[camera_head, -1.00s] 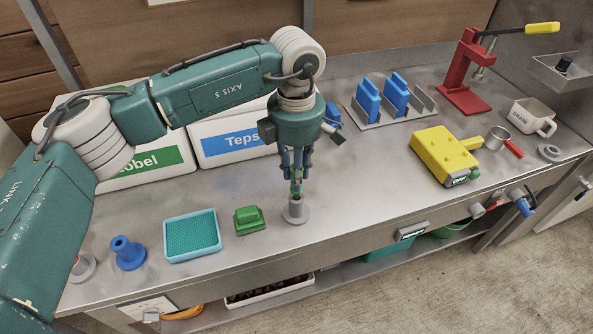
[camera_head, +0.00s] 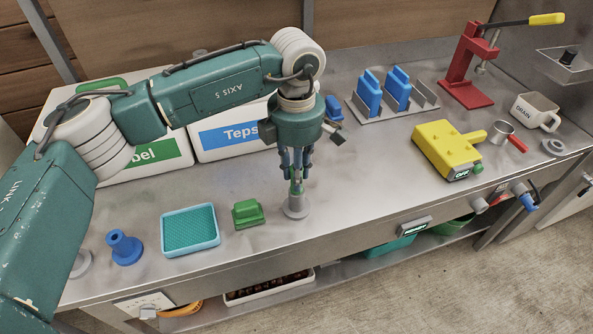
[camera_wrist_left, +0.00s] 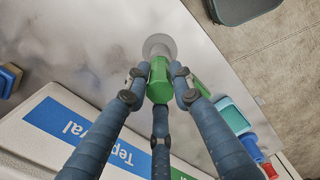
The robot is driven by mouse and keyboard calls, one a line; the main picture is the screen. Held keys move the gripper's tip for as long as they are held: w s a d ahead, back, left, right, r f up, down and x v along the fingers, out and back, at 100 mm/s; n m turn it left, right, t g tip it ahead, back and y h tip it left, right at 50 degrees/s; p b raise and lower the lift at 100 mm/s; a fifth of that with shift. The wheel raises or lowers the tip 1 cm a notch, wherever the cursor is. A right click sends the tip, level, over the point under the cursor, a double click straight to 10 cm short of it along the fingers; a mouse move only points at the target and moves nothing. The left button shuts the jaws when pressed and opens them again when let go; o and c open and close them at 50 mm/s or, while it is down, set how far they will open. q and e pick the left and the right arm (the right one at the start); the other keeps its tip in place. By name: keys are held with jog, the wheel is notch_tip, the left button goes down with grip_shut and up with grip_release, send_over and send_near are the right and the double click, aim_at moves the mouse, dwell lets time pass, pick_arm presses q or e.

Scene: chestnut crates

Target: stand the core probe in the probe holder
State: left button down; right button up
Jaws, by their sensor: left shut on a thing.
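The core probe shows as a green handle (camera_head: 296,188), clasped between the fingers of my left gripper (camera_head: 297,180). The green handle also shows in the left wrist view (camera_wrist_left: 160,80), between the fingertips (camera_wrist_left: 158,82). Below it is the grey probe holder (camera_head: 296,211), a round foot with a short socket; its disc shows in the left wrist view (camera_wrist_left: 158,44). The probe looks upright and in line with the socket. Its lower end is hidden, so I cannot tell how deep it sits. My right gripper is not in view.
A green block (camera_head: 247,214), a teal tray (camera_head: 190,248) and a blue funnel-shaped piece (camera_head: 125,250) stand to the left. A yellow device (camera_head: 445,150) stands to the right. White crates (camera_head: 232,132) stand behind. The bench between holder and yellow device is clear.

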pick_arm(q)
jog(key=shift+f, duration=0.2)
jog(key=c, duration=1.4)
grip_release()
notch_tip(320, 180, up, 12)
